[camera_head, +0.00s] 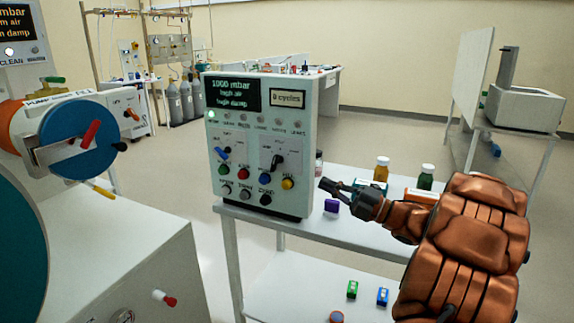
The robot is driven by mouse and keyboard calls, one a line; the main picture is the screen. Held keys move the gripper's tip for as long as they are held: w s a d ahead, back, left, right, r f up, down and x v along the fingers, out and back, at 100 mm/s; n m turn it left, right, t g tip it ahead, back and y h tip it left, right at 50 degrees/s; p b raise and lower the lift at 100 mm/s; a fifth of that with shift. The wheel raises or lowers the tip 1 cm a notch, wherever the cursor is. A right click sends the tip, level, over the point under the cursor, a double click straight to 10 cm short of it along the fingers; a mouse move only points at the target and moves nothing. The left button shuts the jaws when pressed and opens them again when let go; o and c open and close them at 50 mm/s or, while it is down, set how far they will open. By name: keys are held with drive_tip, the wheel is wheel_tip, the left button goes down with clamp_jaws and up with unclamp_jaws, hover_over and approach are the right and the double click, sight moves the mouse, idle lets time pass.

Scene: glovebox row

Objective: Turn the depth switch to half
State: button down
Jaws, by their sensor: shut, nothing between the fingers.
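A white control box (258,148) stands on the left end of the white table, with a display (234,93) reading "1000 mbar". Its front carries a blue switch (222,153) at left and a black switch (277,161) at right, both with tilted handles. The labels are too small to tell which is the depth switch or its marked positions. My gripper (328,189) is shut and empty. It appears to the right of the box, apart from both switches.
Several coloured buttons (243,174) sit below the switches. A purple block (331,205), an amber bottle (381,169) and a green bottle (426,177) stand on the table (300,232) near my arm. A blue round port door (80,138) with a red handle is at left.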

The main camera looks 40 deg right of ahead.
sight(277, 161)
drive_tip(key=p+x, duration=0.2)
drive_tip(key=x, duration=1)
idle(0.3)
